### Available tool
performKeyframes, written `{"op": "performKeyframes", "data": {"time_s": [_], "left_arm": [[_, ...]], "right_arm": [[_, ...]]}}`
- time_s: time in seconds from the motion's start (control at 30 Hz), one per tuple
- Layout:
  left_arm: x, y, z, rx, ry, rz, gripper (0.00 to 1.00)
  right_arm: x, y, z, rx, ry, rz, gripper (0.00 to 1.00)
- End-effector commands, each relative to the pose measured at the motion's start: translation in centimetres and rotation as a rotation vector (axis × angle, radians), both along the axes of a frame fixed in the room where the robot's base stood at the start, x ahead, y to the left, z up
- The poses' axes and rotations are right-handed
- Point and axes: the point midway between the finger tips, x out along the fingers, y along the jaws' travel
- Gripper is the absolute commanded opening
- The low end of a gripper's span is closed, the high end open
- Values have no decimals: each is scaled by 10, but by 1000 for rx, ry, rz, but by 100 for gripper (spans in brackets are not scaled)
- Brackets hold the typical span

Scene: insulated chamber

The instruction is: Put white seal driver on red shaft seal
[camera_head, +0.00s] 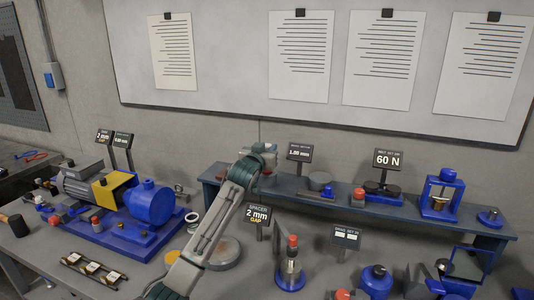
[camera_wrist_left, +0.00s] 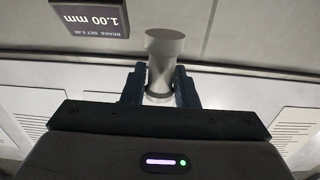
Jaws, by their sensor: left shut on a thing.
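In the left wrist view my left gripper (camera_wrist_left: 158,88) is shut on a pale grey-white cylinder with a flared end (camera_wrist_left: 165,45), which looks like the white seal driver. In the head view my left arm reaches up to the front of the rear shelf, and its wrist (camera_head: 262,152) hides the fingers and most of what they hold. A red-topped part (camera_head: 292,241) stands upright on a metal post with a blue base, right of the arm and apart from it. I cannot tell for sure whether this is the red shaft seal, since other red parts show. My right gripper is not in view.
The rear shelf (camera_head: 410,214) carries grey discs, a blue press (camera_head: 440,192) and small signs. A blue and yellow pump assembly (camera_head: 115,205) fills the left of the table. A round grey disc (camera_head: 224,254) lies beside my arm. Blue fixtures (camera_head: 376,280) crowd the front right.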

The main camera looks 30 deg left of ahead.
Motion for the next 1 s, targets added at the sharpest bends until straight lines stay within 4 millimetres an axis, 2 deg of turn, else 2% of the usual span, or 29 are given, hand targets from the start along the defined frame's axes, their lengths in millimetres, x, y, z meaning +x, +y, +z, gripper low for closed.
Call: {"op": "performKeyframes", "data": {"time_s": [0.17,0.47,0.83,0.87,0.93,0.97,1.0], "left_arm": [[11,7,-2,-1,1,0,3],[11,7,-35,0,1,-1,3],[11,7,-41,-1,-1,-1,3],[11,7,-40,-1,0,-1,30],[11,7,-40,-1,0,-1,44],[11,7,-40,-1,0,-1,48],[11,7,-40,-1,0,-1,48]], "right_arm": [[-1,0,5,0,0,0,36],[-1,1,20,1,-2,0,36],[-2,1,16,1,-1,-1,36],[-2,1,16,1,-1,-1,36],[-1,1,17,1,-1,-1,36],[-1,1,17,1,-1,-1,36],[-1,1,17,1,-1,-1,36]]}}
